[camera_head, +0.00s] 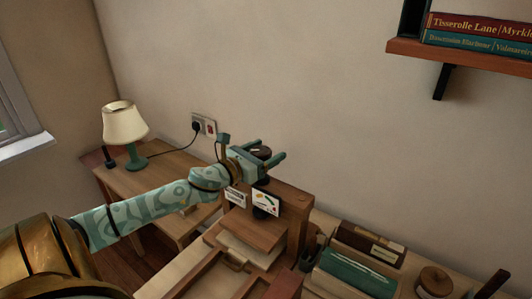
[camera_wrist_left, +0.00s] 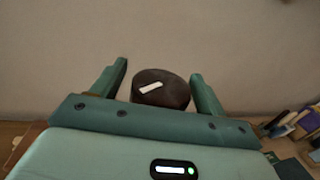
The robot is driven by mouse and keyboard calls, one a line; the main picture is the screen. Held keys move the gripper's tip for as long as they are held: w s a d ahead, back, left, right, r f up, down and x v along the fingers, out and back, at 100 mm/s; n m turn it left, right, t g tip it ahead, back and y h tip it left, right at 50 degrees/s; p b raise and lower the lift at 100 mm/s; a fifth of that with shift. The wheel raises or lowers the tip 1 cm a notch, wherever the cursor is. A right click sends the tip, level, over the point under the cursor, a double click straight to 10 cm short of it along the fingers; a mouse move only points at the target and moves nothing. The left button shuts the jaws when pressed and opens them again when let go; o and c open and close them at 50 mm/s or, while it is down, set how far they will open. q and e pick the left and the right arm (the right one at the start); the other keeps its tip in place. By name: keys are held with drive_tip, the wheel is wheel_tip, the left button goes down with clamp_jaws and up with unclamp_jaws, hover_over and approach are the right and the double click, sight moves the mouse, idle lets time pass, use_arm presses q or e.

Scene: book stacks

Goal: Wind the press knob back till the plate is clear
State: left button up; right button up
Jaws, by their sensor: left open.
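The press knob (camera_wrist_left: 160,92) is a dark round knob with a white mark on its top. In the left wrist view it sits between the two fingers of my left gripper (camera_wrist_left: 160,71), with a visible gap on at least the left side. In the head view the knob (camera_head: 262,150) shows among the fingers of my left gripper (camera_head: 273,154), above the wooden press (camera_head: 296,203). The gripper is open around it. My arm hides part of the press. I cannot tell the plate's height clearly. My right gripper is not in view.
A lamp (camera_head: 124,125) stands on the desk (camera_head: 160,166) at left, its cord running to a wall socket (camera_head: 204,126). Books, including a green one (camera_head: 355,270), and a round wooden object (camera_head: 435,281) lie right of the press. A bookshelf (camera_head: 470,53) hangs at upper right.

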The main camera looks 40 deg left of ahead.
use_arm(q)
drive_tip(key=shift+w, duration=0.2)
drive_tip(key=c, duration=1)
